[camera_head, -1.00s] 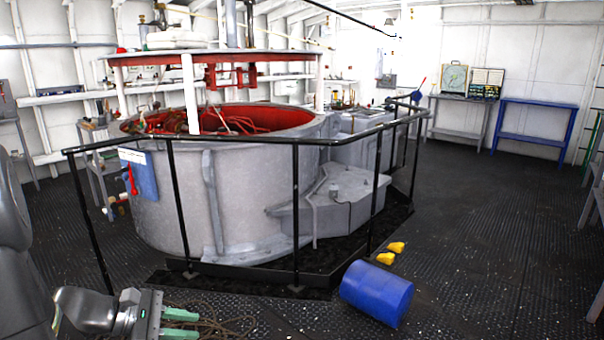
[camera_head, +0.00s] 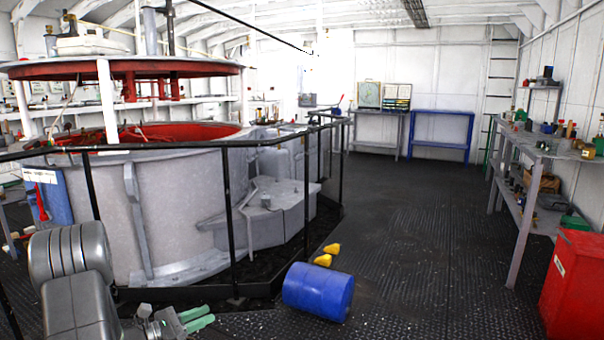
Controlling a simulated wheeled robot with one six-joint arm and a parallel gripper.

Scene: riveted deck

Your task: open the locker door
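No locker door can be made out for certain. A red cabinet-like box (camera_head: 574,288) stands at the lower right edge, partly cut off, with a small white label on its side; I cannot tell whether it is the locker, and no handle shows. My gripper (camera_head: 203,318) is at the lower left, low over the deck, with two green-tipped fingers pointing right. A gap shows between the fingers and nothing is held. It is far to the left of the red box.
A black railing (camera_head: 229,225) surrounds the large grey tank (camera_head: 185,200). A cluttered shelf bench (camera_head: 522,205) lines the right. Open deck (camera_head: 420,235) lies between.

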